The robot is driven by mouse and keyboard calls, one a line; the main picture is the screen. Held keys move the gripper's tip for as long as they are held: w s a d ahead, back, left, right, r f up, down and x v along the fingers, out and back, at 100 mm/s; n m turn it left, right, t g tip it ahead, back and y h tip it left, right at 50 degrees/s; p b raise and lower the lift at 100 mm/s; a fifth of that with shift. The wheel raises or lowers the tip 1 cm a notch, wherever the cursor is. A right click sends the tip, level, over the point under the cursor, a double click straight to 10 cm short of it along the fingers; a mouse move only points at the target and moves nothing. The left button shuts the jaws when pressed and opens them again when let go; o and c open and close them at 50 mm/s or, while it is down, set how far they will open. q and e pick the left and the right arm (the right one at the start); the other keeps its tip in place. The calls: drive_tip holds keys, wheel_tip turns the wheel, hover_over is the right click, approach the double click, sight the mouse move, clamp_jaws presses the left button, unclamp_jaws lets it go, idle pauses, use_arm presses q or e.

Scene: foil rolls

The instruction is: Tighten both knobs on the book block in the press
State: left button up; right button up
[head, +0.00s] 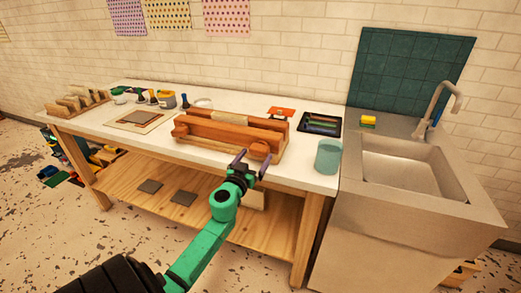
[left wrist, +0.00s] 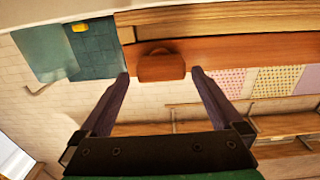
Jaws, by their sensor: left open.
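The wooden press (head: 215,134) lies on the white table, with a paler book block (head: 230,119) showing between its beams. Its front beam has a left knob (head: 180,131) and a right knob (head: 259,150). My left gripper (head: 252,160) is open at the right knob. In the left wrist view the open fingers of this gripper (left wrist: 160,74) point at a reddish-brown knob (left wrist: 161,67), which sits between the tips with a gap on each side. Contact is not visible. My right gripper is in neither view.
A teal cup (head: 328,156) stands right of the press, near the table's end. A dark tray (head: 320,124) is behind it. Small jars and brushes stand at the left back. A sink (head: 400,172) adjoins on the right.

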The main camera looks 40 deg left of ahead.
sight(258, 153)
use_arm(q)
drive_tip(key=x, duration=0.3)
drive_tip(key=shift+w+a+f, duration=0.1)
drive_tip(key=shift+w, duration=0.1)
drive_tip(key=shift+w+a, duration=0.25)
drive_tip(key=shift+w, duration=0.15)
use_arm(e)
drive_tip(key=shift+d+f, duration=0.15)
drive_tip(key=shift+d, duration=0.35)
use_arm(q)
drive_tip(key=shift+d, duration=0.1)
drive_tip(key=c, duration=1.2)
drive_tip(key=shift+o, duration=0.2)
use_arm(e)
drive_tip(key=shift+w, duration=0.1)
use_arm(q)
drive_tip(key=shift+m, duration=0.3)
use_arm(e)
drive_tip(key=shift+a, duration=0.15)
